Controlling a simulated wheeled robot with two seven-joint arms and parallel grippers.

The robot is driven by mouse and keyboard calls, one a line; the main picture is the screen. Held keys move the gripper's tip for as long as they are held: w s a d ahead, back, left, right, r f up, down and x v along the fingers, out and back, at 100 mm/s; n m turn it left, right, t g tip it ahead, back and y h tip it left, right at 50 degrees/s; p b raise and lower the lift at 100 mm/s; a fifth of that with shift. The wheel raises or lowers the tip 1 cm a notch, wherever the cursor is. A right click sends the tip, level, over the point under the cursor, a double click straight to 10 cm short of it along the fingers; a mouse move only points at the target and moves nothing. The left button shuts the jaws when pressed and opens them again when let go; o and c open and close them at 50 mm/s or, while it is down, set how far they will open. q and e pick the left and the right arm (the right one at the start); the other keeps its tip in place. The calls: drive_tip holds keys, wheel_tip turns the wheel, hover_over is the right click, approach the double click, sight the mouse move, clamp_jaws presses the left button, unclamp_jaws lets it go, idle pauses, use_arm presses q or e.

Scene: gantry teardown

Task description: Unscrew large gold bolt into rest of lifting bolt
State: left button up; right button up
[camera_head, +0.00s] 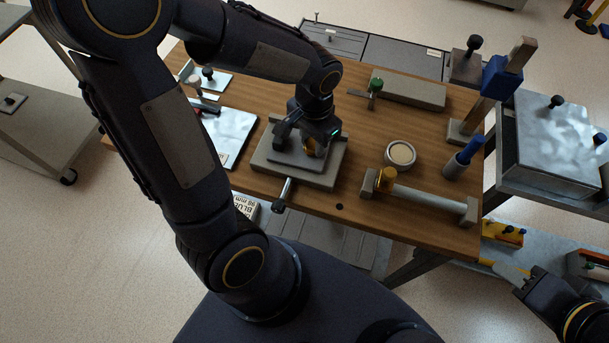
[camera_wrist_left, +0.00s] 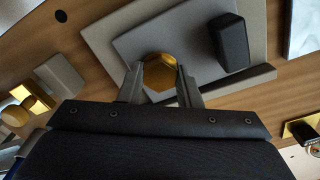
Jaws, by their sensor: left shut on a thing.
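A large gold hex bolt (camera_wrist_left: 160,72) stands on a grey plate (camera_wrist_left: 205,38); in the head view the bolt (camera_head: 310,147) is partly hidden by my gripper. My left gripper (camera_wrist_left: 158,82) is shut on the bolt head, with one finger on each side. In the head view my left gripper (camera_head: 309,145) reaches down over the plate from above. Another gold piece (camera_head: 386,177) sits at the left end of a grey bar (camera_head: 425,198) held between two end blocks. My right gripper (camera_head: 522,280) is at the lower right, away from the table; its fingers are unclear.
The wooden table (camera_head: 340,190) also carries a round cup (camera_head: 400,154), a small holder with a blue handle (camera_head: 462,157), a blue clamp on a post (camera_head: 495,80) and a long grey block (camera_head: 410,88). A black-ended handle (camera_head: 281,195) sticks out in front of the plate.

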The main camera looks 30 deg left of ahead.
use_arm(q)
drive_tip(key=shift+n, duration=0.5)
drive_tip(key=o, duration=1.1)
wheel_tip(320, 180, up, 7)
drive_tip(key=shift+f+p, duration=0.1)
drive_tip(key=shift+p, duration=0.35)
drive_tip(key=shift+r, duration=0.5)
